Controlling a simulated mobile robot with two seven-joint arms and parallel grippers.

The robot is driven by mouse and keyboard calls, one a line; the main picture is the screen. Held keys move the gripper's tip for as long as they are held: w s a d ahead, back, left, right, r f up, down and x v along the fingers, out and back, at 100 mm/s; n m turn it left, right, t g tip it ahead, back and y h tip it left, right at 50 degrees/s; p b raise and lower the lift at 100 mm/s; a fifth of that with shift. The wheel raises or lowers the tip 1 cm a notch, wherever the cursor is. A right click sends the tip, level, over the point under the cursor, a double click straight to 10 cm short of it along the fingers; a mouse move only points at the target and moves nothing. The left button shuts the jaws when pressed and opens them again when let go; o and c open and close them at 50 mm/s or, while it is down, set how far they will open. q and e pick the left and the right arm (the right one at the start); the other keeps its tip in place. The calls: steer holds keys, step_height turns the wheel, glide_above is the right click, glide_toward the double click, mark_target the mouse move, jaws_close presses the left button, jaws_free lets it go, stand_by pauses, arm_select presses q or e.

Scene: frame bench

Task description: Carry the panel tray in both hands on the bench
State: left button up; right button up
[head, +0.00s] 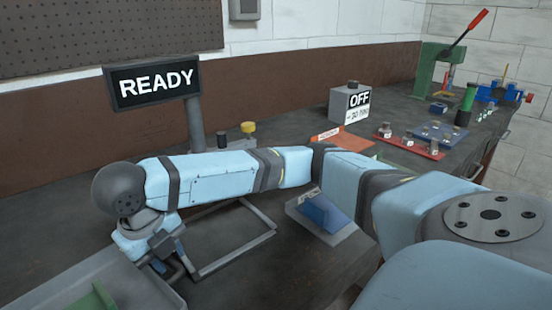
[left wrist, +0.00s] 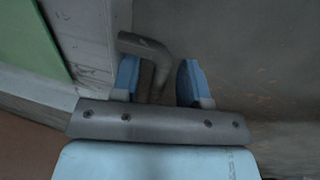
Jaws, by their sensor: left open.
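The grey panel tray (head: 150,286) is at the bottom left of the head view, cut off by the picture edge, with a green panel (head: 95,298) in it. My right arm reaches across the bench from the right, and my right gripper (head: 172,264) points down beside the tray's right end. Its jaws are too small and covered to judge. In the left wrist view, my left gripper (left wrist: 158,80) is open, with its blue fingers on either side of a dark bent handle (left wrist: 146,46) by the tray's pale wall (left wrist: 88,45). My left gripper does not show in the head view.
A metal frame (head: 235,252) lies on the bench right of the tray.

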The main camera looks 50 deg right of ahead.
arm_select(q)
steer(key=shift+f, duration=0.3)
arm_select(e)
steer(key=shift+s+d+f, duration=0.1)
steer(key=shift+s+f, duration=0.05)
steer(key=shift+f, duration=0.35)
steer(key=shift+s+d+f, duration=0.1)
steer(key=shift+s+f, duration=0.05)
steer(key=shift+f, duration=0.3)
arm_select(q)
steer(key=r, duration=0.2)
steer(key=a+r, duration=0.1)
steer(key=r, duration=0.2)
steer(key=a+r, duration=0.1)
steer(key=r, duration=0.1)
steer(key=shift+s+r, duration=0.2)
arm_select(e)
steer(key=shift+r, duration=0.1)
steer(key=r, duration=0.3)
steer(key=shift+w+r, duration=0.25)
steer(key=shift+r, duration=0.1)
arm_select(q)
steer(key=shift+w+d+r, duration=0.15)
steer(key=shift+d+r, duration=0.05)
steer(key=shift+r, duration=0.3)
arm_select(e)
steer(key=v, duration=0.6)
steer(key=shift+a, duration=0.4)
steer(key=shift+f, duration=0.1)
